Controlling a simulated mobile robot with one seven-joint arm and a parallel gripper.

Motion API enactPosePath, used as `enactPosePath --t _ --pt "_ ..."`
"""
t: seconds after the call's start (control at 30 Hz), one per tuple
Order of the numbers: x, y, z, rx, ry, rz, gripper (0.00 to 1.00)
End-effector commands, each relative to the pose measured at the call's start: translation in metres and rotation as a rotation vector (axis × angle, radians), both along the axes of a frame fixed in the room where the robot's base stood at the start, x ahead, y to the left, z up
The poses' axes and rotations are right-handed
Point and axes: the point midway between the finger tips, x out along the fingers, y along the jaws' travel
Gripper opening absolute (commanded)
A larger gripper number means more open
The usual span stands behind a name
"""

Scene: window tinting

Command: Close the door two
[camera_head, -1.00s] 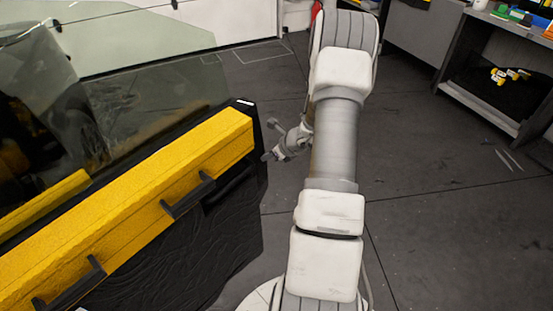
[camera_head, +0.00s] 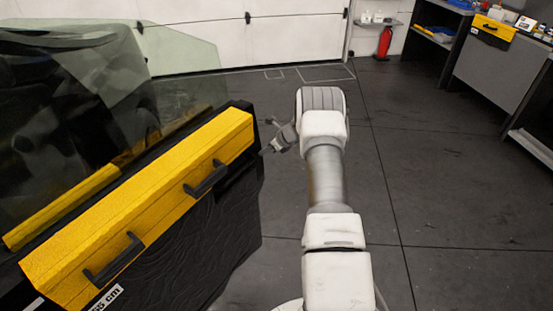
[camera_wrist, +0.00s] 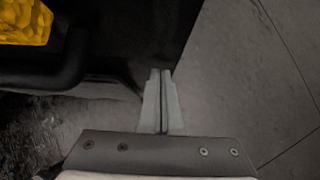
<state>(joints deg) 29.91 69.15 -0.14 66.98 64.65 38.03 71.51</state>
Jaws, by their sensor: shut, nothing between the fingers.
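The door (camera_head: 225,235) is a black panel with a yellow top ledge (camera_head: 150,190), two black handles and a dark glass pane above. It fills the left of the head view. In the wrist view its yellow ledge (camera_wrist: 22,22) and a dark handle (camera_wrist: 60,70) show at upper left. My gripper (camera_head: 264,150) is at the right end of the door, close to its edge. In the wrist view my gripper (camera_wrist: 161,75) has its fingers together with nothing between them, pointing at the dark door edge. Whether the fingertips touch the door cannot be told.
Open dark floor (camera_head: 420,220) lies right of my arm. A grey workbench (camera_head: 500,70) with a yellow case stands at the upper right. A red fire extinguisher (camera_head: 384,43) and a white garage door (camera_head: 250,30) are at the back.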

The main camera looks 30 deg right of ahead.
Motion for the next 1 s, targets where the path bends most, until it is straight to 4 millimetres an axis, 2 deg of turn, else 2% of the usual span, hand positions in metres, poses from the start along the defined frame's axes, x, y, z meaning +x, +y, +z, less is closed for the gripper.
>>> enactPosePath --t 0.2,0.5,0.7,1.0 --pt "0.038 0.019 -0.004 -0.002 -0.002 0.014 0.0" --pt "0.077 0.04 -0.004 -0.003 -0.001 0.011 0.0" --pt "0.093 0.049 -0.003 -0.001 -0.001 0.009 0.0" --pt "0.101 0.054 -0.001 0.0 0.001 0.008 0.0"
